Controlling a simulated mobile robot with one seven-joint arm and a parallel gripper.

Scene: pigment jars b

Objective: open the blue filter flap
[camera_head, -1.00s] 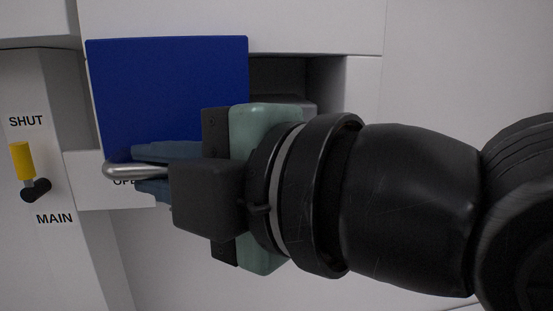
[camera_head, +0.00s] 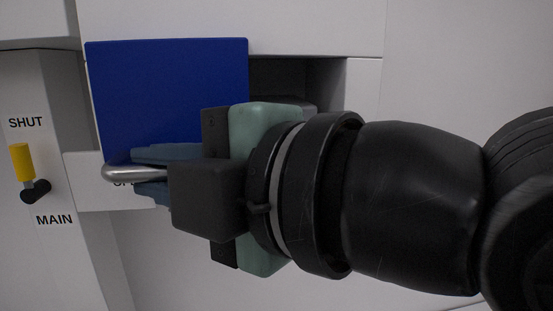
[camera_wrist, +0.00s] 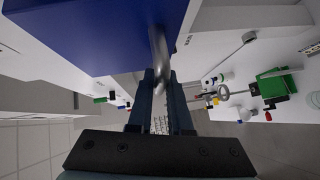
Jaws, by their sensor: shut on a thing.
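The blue filter flap (camera_head: 170,95) stands out from the white cabinet, with a dark opening showing behind its right side. Its silver bar handle (camera_head: 118,172) runs along the lower edge. My gripper (camera_head: 138,172) is shut on the handle, with one blue-grey finger above the bar and one below. In the wrist view, the flap (camera_wrist: 90,30) fills the upper left and the handle (camera_wrist: 157,45) runs down between the fingers (camera_wrist: 160,95). The gripper body hides the right part of the handle and most of the "OPEN" label.
A yellow-tipped lever (camera_head: 21,160) sits at the left between the "SHUT" and "MAIN" labels. The dark recess (camera_head: 280,75) lies right of the flap. The wrist view shows a white surface with a green device (camera_wrist: 272,86) and small items at the right.

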